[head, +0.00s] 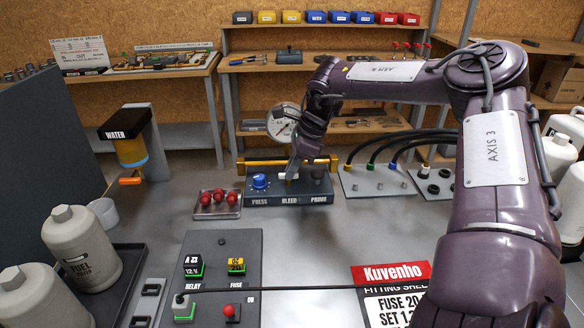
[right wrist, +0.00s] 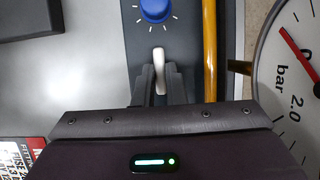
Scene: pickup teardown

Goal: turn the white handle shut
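The white handle (head: 287,177) is on the dark panel (head: 262,199), above the BLEED label. In the right wrist view the white handle (right wrist: 159,60) lies along the panel's long side, towards the blue knob. My right gripper (head: 292,170) reaches down to it from above. In the right wrist view the fingers of my right gripper (right wrist: 161,86) stand close on both sides of the handle and look shut on it. The fingers hide the handle's lower part there. My left gripper is not in view.
The blue PRESS knob (head: 260,182) is left of the handle and the dark PRIME knob (head: 318,173) right. A yellow pipe (head: 258,162) runs behind the panel. A round gauge (right wrist: 290,75) stands close by, its red needle near 0. Red-topped parts (head: 218,197) sit in a tray to the left.

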